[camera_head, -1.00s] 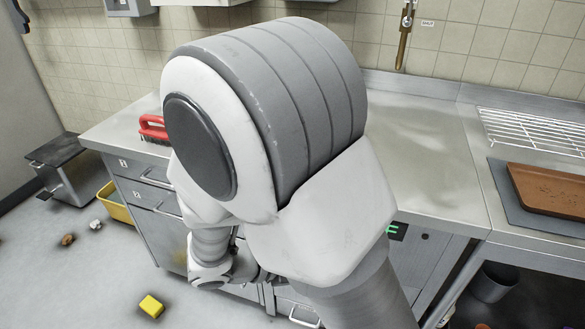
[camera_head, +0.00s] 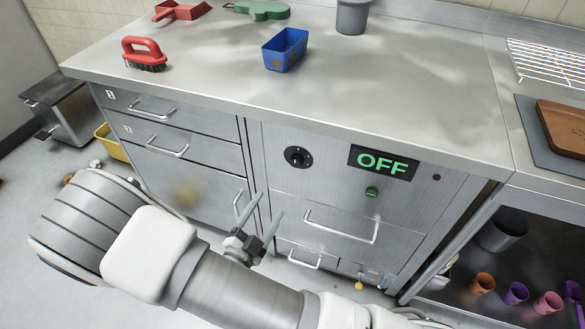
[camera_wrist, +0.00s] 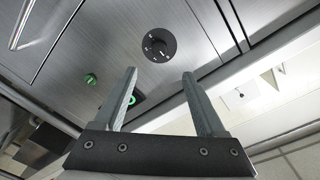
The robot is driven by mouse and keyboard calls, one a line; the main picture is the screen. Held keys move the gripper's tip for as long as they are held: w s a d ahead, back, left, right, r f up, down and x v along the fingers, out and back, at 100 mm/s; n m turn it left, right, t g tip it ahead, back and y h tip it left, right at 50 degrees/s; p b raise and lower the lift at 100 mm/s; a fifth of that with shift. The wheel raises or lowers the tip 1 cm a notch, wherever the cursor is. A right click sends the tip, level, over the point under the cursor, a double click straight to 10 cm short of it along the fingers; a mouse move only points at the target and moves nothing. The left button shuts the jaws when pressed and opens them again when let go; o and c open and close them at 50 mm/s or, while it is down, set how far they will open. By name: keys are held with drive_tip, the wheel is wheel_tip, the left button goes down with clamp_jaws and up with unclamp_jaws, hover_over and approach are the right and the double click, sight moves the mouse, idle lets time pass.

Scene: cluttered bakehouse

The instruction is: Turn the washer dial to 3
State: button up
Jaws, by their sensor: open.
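The washer front is a steel panel under the counter. Its round black dial (camera_head: 298,157) is at the upper left of the panel, and a display (camera_head: 383,163) to its right reads OFF in green. A green knob or button (camera_head: 372,193) sits below the display. My gripper (camera_head: 269,203) is open and empty, its fingers pointing up, below and left of the dial in the head view and apart from it. In the wrist view the dial (camera_wrist: 159,45) shows beyond and between the fingertips (camera_wrist: 160,74), with small marks around it. The green button (camera_wrist: 90,79) is to its left.
A handle (camera_head: 345,230) juts out below the dial. Drawers with handles (camera_head: 168,148) are to the left. A red brush (camera_head: 144,55), a blue tub (camera_head: 285,50) and a grey cup (camera_head: 352,16) stand on the counter. A shelf with cups (camera_head: 515,293) is at right.

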sight(294, 164)
drive_tip(key=b+x, duration=0.3)
drive_tip(key=x, duration=1.1)
drive_tip(key=shift+w+d, duration=0.2)
drive_tip(key=shift+w, duration=0.15)
clamp_jaws()
